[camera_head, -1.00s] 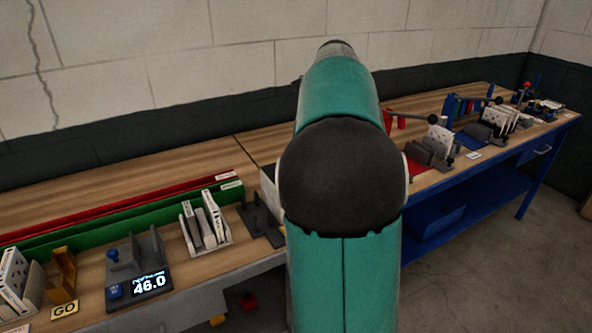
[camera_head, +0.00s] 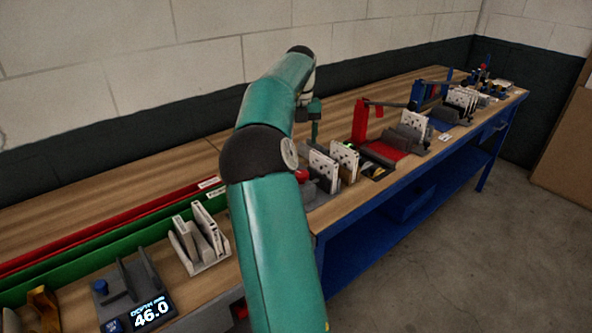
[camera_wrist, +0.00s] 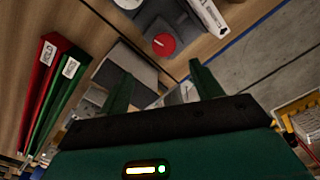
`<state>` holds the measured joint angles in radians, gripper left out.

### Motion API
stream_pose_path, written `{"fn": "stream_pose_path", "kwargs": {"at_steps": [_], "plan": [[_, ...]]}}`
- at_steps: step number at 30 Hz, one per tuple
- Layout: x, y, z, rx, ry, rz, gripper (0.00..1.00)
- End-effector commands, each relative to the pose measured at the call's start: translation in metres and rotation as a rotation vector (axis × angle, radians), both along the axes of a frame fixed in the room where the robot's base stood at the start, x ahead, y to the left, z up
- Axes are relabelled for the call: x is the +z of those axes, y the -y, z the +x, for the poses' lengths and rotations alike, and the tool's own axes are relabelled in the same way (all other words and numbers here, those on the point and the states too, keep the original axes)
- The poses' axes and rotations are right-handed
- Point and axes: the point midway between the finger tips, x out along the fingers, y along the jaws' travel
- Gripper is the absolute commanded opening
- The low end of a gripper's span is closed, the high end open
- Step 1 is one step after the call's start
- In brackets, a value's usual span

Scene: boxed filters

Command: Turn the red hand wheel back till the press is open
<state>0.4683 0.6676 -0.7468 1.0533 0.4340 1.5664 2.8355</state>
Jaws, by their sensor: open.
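A round red part, which looks like the hand wheel (camera_wrist: 161,44), shows near the top of the wrist view, on a grey body that looks like the press (camera_wrist: 146,16). My gripper (camera_wrist: 162,84) is open and empty, its two green fingers spread below the wheel in that view and apart from it. In the head view a small red round part (camera_head: 301,175), probably the same wheel, shows just right of my arm, partly hidden by it. Whether the press is open or closed cannot be told.
Boxed white filters (camera_head: 323,169) stand in a rack right of my arm. Red and green bins (camera_wrist: 42,75) lie left in the wrist view. A display (camera_head: 150,312) reads 46.0. A red stand with a lever (camera_head: 361,118) rises farther along the bench.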

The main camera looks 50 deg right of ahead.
Motion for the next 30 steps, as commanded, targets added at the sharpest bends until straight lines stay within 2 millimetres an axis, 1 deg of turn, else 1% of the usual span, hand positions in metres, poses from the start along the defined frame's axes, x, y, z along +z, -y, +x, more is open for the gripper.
{"fn": "stream_pose_path", "kwargs": {"at_steps": [2, 12, 16, 18, 22, 29, 30], "plan": [[-0.014, 0.001, -0.004, -0.005, -0.001, 0.001, 0.65], [-0.081, 0.001, -0.004, -0.002, -0.001, 0.001, 0.65], [-0.101, 0.0, -0.002, 0.0, 0.0, 0.0, 0.65], [-0.109, -0.001, -0.002, 0.0, 0.0, 0.0, 0.65], [-0.116, -0.001, -0.001, 0.0, 0.001, -0.001, 0.65], [-0.117, -0.001, 0.0, 0.0, 0.001, -0.001, 0.65], [-0.117, -0.001, 0.0, 0.0, 0.001, -0.001, 0.63]]}}
